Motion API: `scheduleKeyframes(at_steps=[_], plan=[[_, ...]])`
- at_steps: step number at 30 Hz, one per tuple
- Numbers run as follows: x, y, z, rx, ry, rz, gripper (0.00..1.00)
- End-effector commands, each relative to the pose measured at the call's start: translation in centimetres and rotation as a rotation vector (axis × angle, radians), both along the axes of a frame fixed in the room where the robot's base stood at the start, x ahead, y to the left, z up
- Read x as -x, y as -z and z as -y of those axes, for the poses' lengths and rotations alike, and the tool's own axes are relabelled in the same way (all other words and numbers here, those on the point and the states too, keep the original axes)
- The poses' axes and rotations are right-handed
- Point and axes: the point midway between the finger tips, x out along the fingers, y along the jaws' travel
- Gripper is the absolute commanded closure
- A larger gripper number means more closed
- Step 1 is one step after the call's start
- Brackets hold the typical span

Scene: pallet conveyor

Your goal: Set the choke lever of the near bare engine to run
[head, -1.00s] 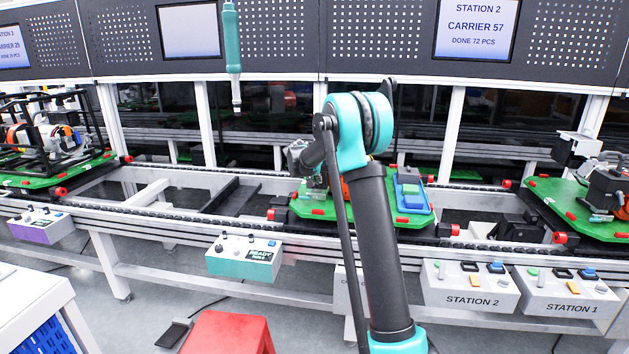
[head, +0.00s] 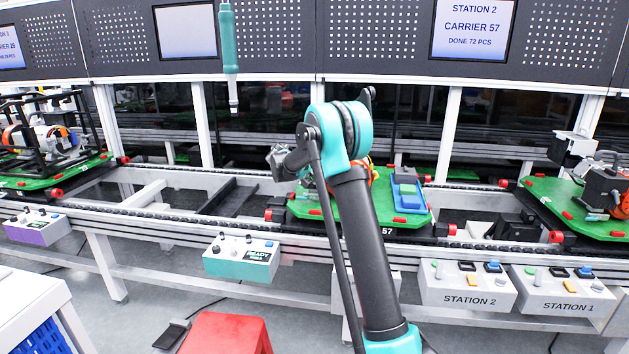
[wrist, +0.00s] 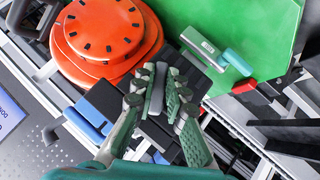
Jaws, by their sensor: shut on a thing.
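The near engine shows in the wrist view as a round orange cover (wrist: 105,32) with black slots and dark parts beside it. In the head view only a bit of its orange (head: 372,176) shows behind my arm, on the green carrier (head: 410,219). In the wrist view my gripper (wrist: 158,92) has both ribbed fingers closed on a small dark grey upright piece, which looks like the choke lever (wrist: 155,95). Its base and its exact setting are hidden by the fingers. In the head view my arm hides the fingertips.
A grey block with a teal handle (wrist: 235,62) lies by the engine on the carrier. A blue and green block (head: 406,192) sits at the carrier's right. Another carrier (head: 570,208) stands further right. A teal tool (head: 229,50) hangs above. A red stool (head: 228,335) stands in front.

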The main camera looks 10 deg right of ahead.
Motion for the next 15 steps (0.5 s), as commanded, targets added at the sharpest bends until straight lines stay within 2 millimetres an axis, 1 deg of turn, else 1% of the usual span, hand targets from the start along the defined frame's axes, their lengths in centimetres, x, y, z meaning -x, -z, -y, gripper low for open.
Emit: scheduleKeyframes(at_steps=[4,5,9,10,15], plan=[[0.00,-0.01,0.05,0.000,0.000,0.000,1.00],[0.01,-0.02,0.06,0.000,0.000,0.000,0.86],[0.01,-0.01,0.05,-0.001,0.001,0.001,0.69],[0.01,0.00,0.04,-0.001,0.001,0.001,0.66],[0.01,0.00,0.03,-0.001,0.001,0.001,0.66]])
